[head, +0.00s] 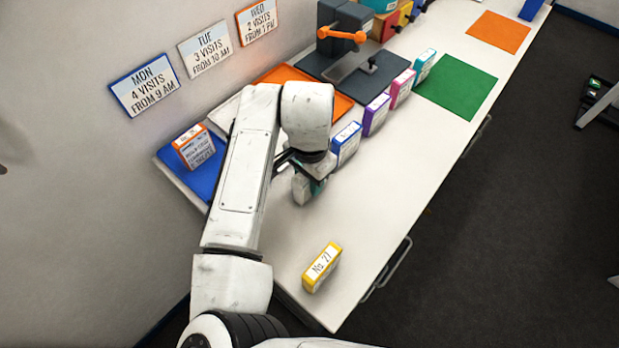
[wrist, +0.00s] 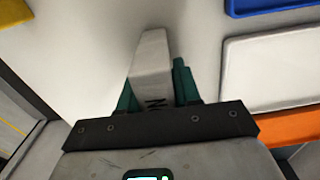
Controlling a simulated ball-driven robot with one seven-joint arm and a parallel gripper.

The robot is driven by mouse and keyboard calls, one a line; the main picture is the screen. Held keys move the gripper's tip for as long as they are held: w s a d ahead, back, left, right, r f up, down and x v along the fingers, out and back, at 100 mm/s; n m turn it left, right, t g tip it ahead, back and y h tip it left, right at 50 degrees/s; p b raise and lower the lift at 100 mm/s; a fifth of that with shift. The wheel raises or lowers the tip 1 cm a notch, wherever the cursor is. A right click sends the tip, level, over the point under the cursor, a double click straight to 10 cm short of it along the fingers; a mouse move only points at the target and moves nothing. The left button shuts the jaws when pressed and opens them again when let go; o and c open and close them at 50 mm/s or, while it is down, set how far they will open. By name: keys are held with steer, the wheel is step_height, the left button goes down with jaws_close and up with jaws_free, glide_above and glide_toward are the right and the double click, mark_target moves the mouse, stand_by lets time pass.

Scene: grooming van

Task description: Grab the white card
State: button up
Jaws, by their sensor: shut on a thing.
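The white card (wrist: 152,55) is a narrow block standing between the teal fingers of my gripper (wrist: 155,92) in the wrist view, with part of a dark marking showing near the palm. My gripper (head: 311,186) is shut on it. In the head view the white card (head: 301,188) shows as a small pale block at the fingers, over the white counter. My arm hides part of the gripper there. I cannot tell whether the card touches the counter.
A yellow card (head: 322,267) stands near the front. Blue (head: 346,144), purple (head: 376,115), pink (head: 402,88) and teal (head: 424,66) cards line the counter. A blue tray (head: 205,190) holds an orange card (head: 194,146). A white tray (wrist: 270,70) and an orange tray (head: 342,104) lie along the wall.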

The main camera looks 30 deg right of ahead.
steer(key=c, duration=0.4)
steer(key=shift+c, duration=0.2)
